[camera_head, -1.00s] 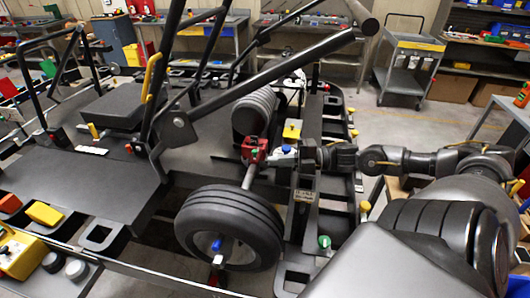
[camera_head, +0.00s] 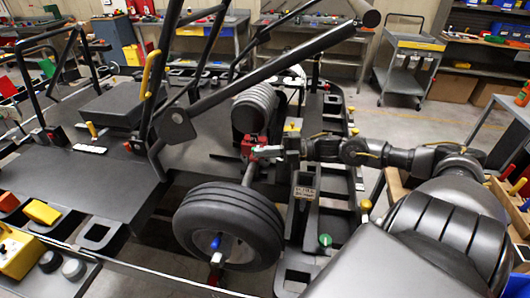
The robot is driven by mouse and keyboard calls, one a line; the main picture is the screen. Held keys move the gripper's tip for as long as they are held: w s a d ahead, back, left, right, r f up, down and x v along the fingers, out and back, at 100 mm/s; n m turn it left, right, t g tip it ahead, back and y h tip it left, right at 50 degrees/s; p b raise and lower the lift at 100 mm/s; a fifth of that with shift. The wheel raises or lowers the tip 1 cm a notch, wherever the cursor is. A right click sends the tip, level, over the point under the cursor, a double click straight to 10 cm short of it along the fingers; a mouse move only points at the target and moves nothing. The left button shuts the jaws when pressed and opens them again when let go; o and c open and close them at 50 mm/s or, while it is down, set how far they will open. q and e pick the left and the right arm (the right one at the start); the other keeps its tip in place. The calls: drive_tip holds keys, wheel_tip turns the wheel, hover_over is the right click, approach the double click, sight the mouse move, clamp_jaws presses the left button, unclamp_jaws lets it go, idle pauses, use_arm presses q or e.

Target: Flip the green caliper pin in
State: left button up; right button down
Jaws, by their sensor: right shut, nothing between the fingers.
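The red brake caliper (camera_head: 248,143) sits on the axle behind the front tyre (camera_head: 228,225) of the kart. My right gripper (camera_head: 258,153) reaches in from the right, with its grey fingertips at the right side of the caliper. It is shut with nothing between its fingers. The fingertips are very close to the caliper; I cannot tell whether they touch it. The green pin is not clearly seen now; the fingers cover the place on the caliper where it showed. My left gripper is not in view.
A black coil (camera_head: 255,108) stands behind the caliper, and a thick dark bar (camera_head: 285,70) crosses above. A yellow piece (camera_head: 291,127) is just beyond my right wrist. A green knob (camera_head: 325,240) is on the tray at the front right. A grey cart (camera_head: 410,65) stands at the back right.

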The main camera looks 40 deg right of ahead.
drive_tip(key=w+d+b, duration=0.2)
drive_tip(key=d, duration=0.1)
drive_tip(key=shift+b, duration=0.3)
